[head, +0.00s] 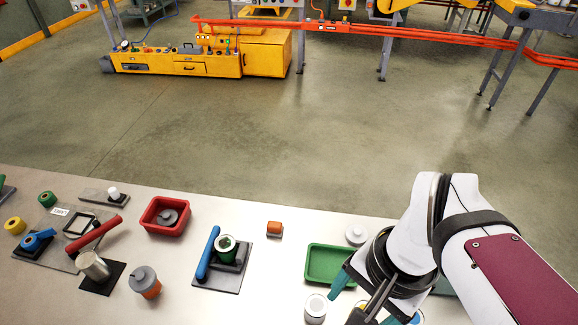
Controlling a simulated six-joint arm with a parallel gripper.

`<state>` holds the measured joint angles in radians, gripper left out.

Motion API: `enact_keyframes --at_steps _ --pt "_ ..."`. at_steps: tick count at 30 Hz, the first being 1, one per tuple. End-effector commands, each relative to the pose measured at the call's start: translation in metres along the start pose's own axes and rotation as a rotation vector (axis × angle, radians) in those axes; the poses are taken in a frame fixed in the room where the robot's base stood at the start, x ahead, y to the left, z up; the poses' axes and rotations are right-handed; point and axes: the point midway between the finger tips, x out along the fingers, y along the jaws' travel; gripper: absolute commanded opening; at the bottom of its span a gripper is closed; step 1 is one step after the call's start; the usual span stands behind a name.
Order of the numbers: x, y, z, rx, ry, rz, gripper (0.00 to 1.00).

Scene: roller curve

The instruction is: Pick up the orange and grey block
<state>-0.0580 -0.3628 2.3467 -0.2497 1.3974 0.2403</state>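The orange and grey block (274,228) is small, with an orange upper part and a grey lower part.
A green tray (331,248) and a white-topped jar (315,308) are close to my gripper. A blue-handled fixture (209,252) stands left of the block. A red bin (149,216) and an orange and grey cylinder (145,283) are further left. The table around the block is clear.

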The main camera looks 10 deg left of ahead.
Motion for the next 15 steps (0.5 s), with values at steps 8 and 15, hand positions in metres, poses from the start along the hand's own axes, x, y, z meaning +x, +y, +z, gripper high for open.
enact_keyframes --at_steps 8,15 --pt "0.03 -0.217 -0.112 0.621 0.082 0.06 0.8" --pt "0.095 -0.301 -0.121 0.912 0.136 0.042 0.8"
